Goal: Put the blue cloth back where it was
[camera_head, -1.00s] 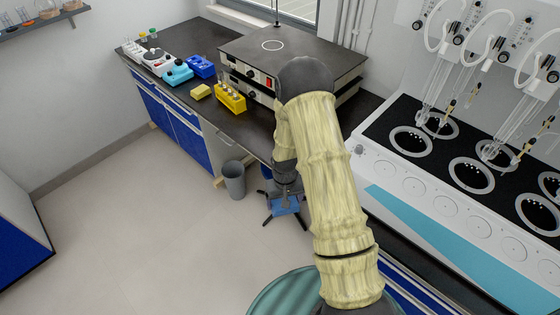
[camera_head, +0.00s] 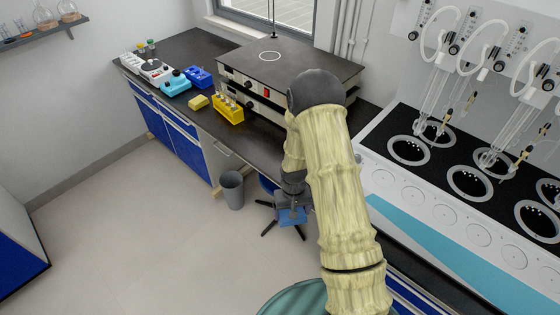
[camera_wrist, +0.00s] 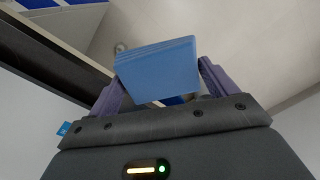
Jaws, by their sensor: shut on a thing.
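The blue cloth (camera_wrist: 158,72) is a folded flat block held between the two fingers of my gripper (camera_wrist: 160,84) in the wrist view. In the head view the cloth (camera_head: 292,216) shows as a small blue patch below my gripper (camera_head: 293,203). It is held in the air in front of the dark bench, above the floor. My arm hides part of the bench edge behind it.
The dark bench (camera_head: 182,78) carries a yellow sponge-like block (camera_head: 198,102), a yellow tube rack (camera_head: 228,110), a blue rack (camera_head: 199,77) and a hot plate (camera_head: 262,92). A grey bin (camera_head: 232,189) and a stool base (camera_head: 270,229) stand below. The distiller (camera_head: 440,205) is at right.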

